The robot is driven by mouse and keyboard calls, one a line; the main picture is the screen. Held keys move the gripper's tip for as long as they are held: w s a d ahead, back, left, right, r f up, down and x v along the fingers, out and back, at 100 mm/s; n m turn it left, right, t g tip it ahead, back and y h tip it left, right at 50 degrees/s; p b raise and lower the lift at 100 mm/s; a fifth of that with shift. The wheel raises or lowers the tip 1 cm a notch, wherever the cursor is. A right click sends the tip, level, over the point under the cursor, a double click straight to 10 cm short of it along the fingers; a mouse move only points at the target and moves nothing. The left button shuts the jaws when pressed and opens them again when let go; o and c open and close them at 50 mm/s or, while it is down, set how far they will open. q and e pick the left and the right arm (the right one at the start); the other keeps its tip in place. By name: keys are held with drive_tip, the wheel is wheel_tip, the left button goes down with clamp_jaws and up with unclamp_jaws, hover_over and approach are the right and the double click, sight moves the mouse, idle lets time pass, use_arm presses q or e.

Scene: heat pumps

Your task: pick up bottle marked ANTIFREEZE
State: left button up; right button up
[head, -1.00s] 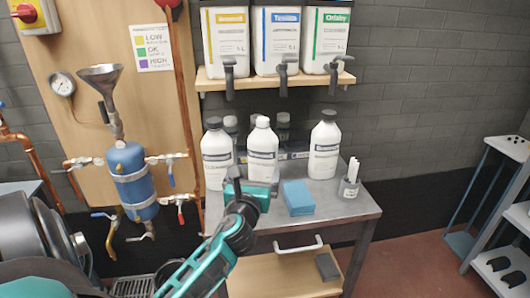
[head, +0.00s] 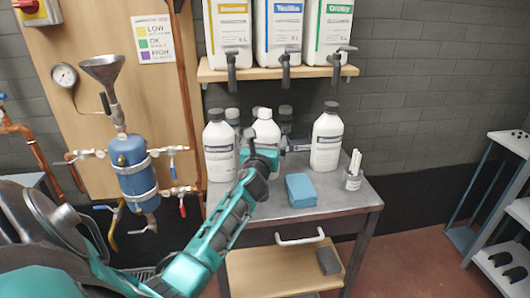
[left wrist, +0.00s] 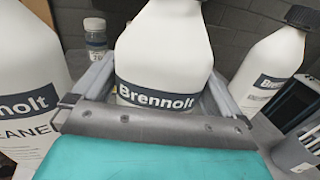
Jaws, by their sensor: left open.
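Three white bottles with dark label bands stand on the metal table. The left bottle (head: 219,152) and right bottle (head: 326,138) have black caps; the middle bottle (head: 266,130) has a white cap. My left gripper (head: 262,156) is open at the middle bottle and hides its lower part. In the left wrist view its fingers lie on either side of the middle bottle (left wrist: 165,45), whose label reads "Brennolt". The left bottle (left wrist: 28,75) shows "Brennolt" and "EANE". The right bottle (left wrist: 268,70) shows part of "Brennolt". I cannot read ANTIFREEZE on any of them. My right gripper is out of view.
A blue block (head: 300,190) and a cup with white sticks (head: 352,175) stand right of the gripper. Small bottles (left wrist: 95,38) stand behind. A shelf (head: 275,73) holds large canisters with taps above the bottles. A blue vessel with pipes (head: 132,165) is at the left.

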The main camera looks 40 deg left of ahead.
use_arm(q)
drive_tip(key=shift+w+a, duration=0.25)
drive_tip(key=shift+w, duration=0.05)
drive_tip(key=c, duration=1)
drive_tip(key=shift+r, duration=0.15)
drive_tip(key=shift+c, duration=0.8)
drive_tip(key=shift+r, duration=0.15)
